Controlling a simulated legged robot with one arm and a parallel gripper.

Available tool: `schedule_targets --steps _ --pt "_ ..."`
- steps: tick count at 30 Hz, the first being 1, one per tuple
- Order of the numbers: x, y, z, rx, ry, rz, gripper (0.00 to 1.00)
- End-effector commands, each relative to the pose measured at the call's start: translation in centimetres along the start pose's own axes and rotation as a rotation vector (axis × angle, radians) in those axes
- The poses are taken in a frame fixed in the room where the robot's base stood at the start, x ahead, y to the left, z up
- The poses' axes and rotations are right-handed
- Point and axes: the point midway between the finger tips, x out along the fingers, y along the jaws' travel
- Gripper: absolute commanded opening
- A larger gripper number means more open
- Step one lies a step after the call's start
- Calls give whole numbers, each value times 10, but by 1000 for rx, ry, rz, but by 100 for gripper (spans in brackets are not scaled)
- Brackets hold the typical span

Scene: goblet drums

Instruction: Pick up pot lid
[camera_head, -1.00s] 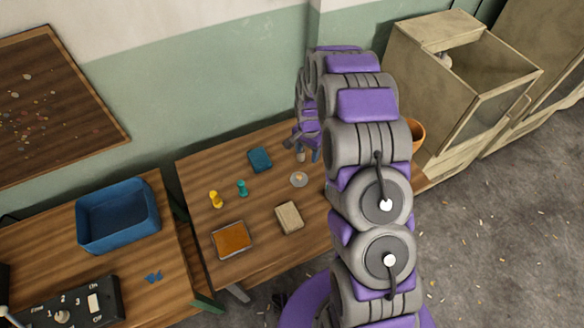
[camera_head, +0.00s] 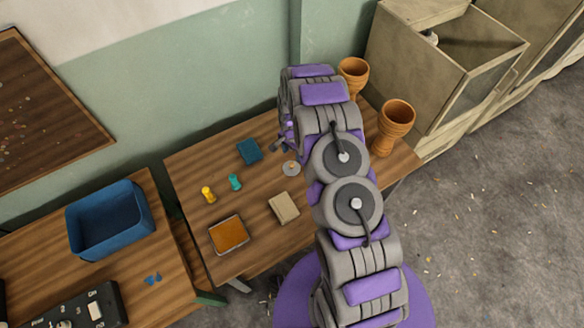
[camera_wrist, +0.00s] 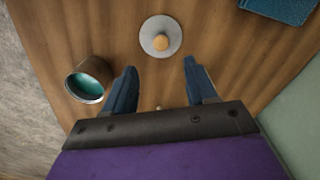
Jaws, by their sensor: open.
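The pot lid is a small round grey disc with an orange-tan knob. In the wrist view the pot lid (camera_wrist: 160,37) lies flat on the wooden table (camera_wrist: 215,50), just beyond my fingertips and roughly centred between them. In the head view the pot lid (camera_head: 291,168) lies on the table, close to my arm. My gripper (camera_wrist: 160,68) is open and empty, its two blue fingers apart on either side of a bare strip of table. In the head view my arm mostly hides the gripper.
A dark blue book (camera_wrist: 280,8) lies upper right. In the head view two goblet drums (camera_head: 395,125) stand right of my arm.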

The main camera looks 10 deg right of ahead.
Motion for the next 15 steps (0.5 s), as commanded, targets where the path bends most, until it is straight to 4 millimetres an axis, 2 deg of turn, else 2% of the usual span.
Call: schedule_targets --steps 3,11,15 --pt "22 0 1 -1 -2 3 57" --pt "37 0 0 -1 0 -1 57" --pt "53 0 0 -1 -2 1 57"
